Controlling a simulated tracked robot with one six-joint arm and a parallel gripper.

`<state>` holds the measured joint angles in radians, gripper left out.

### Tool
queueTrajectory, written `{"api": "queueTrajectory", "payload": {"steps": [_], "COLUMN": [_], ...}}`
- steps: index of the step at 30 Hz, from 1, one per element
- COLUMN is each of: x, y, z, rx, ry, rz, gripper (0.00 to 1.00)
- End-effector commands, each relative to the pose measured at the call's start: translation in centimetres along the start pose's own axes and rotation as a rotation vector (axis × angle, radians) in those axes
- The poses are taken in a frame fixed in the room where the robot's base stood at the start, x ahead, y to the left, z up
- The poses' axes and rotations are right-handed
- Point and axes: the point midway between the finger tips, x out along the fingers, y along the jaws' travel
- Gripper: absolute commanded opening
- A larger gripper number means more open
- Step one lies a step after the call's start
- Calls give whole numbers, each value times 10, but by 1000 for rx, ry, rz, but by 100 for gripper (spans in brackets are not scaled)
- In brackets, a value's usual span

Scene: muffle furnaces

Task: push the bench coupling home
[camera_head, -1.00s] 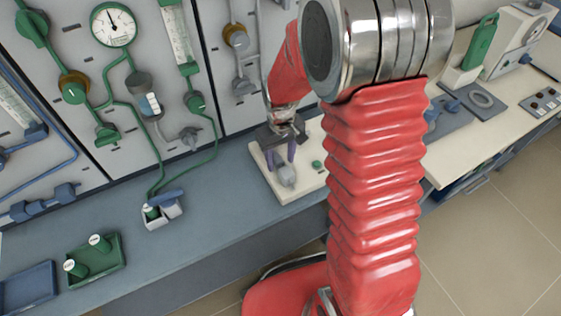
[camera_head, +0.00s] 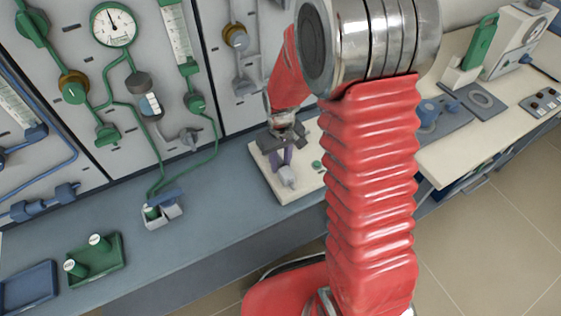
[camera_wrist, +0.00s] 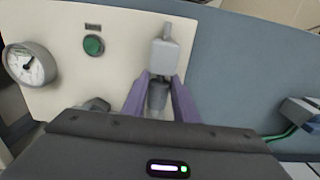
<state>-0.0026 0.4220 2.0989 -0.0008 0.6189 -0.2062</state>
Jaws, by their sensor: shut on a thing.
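The bench coupling (camera_head: 287,175) is a small light-grey block on a cream plate (camera_head: 290,193) on the bench. It also shows in the wrist view (camera_wrist: 165,57), with a thin stub at its far end and a darker grey round part (camera_wrist: 157,95) at its near end. My gripper (camera_head: 281,158) has purple fingers, which are on both sides of the coupling in the wrist view (camera_wrist: 159,88). They are shut on it. Whether the grey block and the darker part are fully seated together I cannot tell.
A green button (camera_wrist: 93,45) and a round gauge (camera_wrist: 30,65) are on the cream plate beside the coupling. A small holder with a blue lever (camera_head: 163,208) and a green tray (camera_head: 95,262) stand to the left. Bare blue-grey bench lies between.

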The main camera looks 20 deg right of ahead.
Motion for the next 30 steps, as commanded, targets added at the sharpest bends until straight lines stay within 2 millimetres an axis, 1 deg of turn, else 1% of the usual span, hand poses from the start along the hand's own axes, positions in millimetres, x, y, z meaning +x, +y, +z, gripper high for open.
{"api": "queueTrajectory", "payload": {"steps": [1, 4, 5, 14, 24, 30], "x": [0, 0, 0, 0, 1, 0], "y": [0, 0, 0, 0, 0, -1], "z": [0, 0, 0, -2, -32, -35], "rx": [0, 0, 0, 0, -1, -1], "ry": [0, 0, 0, 0, -1, 1], "rz": [0, 0, 0, 0, -1, -1], "gripper": [8, 1, 0, 0, 0, 0]}}
